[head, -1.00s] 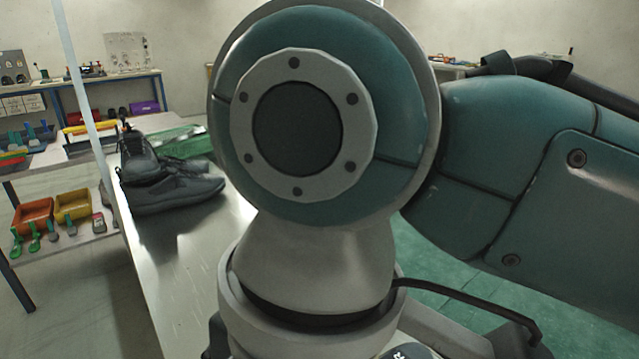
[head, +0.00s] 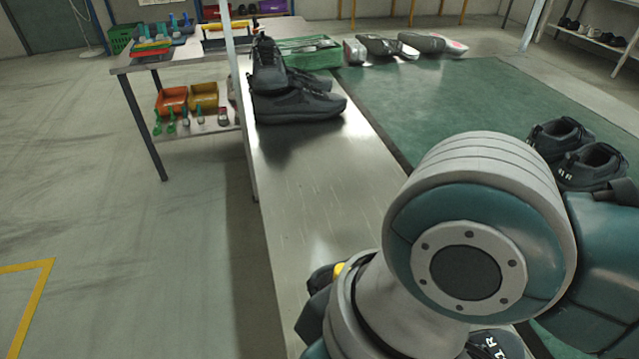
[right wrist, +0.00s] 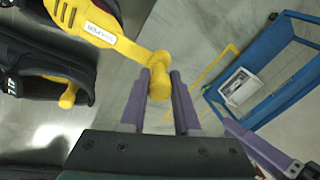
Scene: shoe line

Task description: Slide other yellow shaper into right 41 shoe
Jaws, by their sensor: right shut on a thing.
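In the right wrist view my right gripper (right wrist: 159,88) is shut on the knob end of a yellow shaper (right wrist: 92,26) with a white label. The shaper reaches up and left, and its far end runs towards the frame's top edge beside dark material; I cannot tell whether it is inside a shoe. A black shoe (right wrist: 45,78) at the left has another yellow shaper's knob (right wrist: 68,96) sticking out. In the head view my arm hides the right gripper. A black shoe marked "1R" (head: 495,346) shows partly at the bottom. My left gripper is not in view.
Black shoes (head: 300,104) stand farther along the metal bench (head: 300,200), beside a green crate (head: 308,55). More black shoes (head: 562,138) stand on the green surface (head: 440,100) at right. A blue frame (right wrist: 270,70) shows in the wrist view.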

